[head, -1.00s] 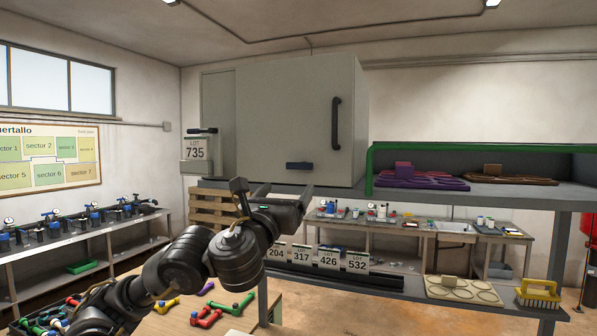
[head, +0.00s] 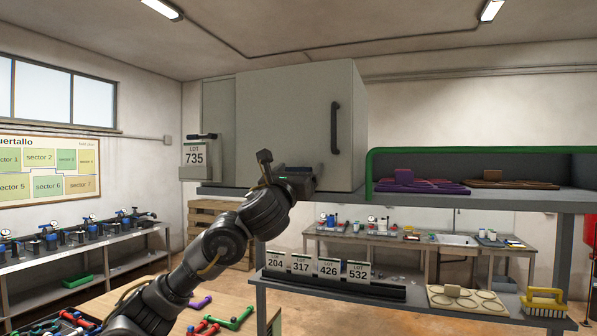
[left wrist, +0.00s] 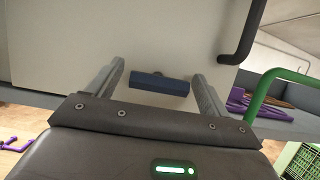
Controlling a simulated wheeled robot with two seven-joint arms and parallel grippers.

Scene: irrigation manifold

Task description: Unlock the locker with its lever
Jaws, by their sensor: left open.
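The locker (head: 290,115) is a large grey box on a shelf, with its door shut and a black upright handle (head: 335,127) at the right. Its lever is a short dark blue bar low on the door, mostly hidden by my gripper in the head view. In the left wrist view the lever (left wrist: 160,84) lies level, between and just beyond my two fingers. My left gripper (head: 300,176) is open and empty in front of it; I see no contact. The locker handle also shows in the left wrist view (left wrist: 243,35). My right gripper is not in view.
A green-framed shelf bay (head: 470,152) with purple and brown pieces (head: 422,184) adjoins the locker on the right. A LOT 735 tag (head: 195,155) hangs at its left. Below are number cards (head: 318,265), a pale tray (head: 466,300) and a yellow brush (head: 545,301).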

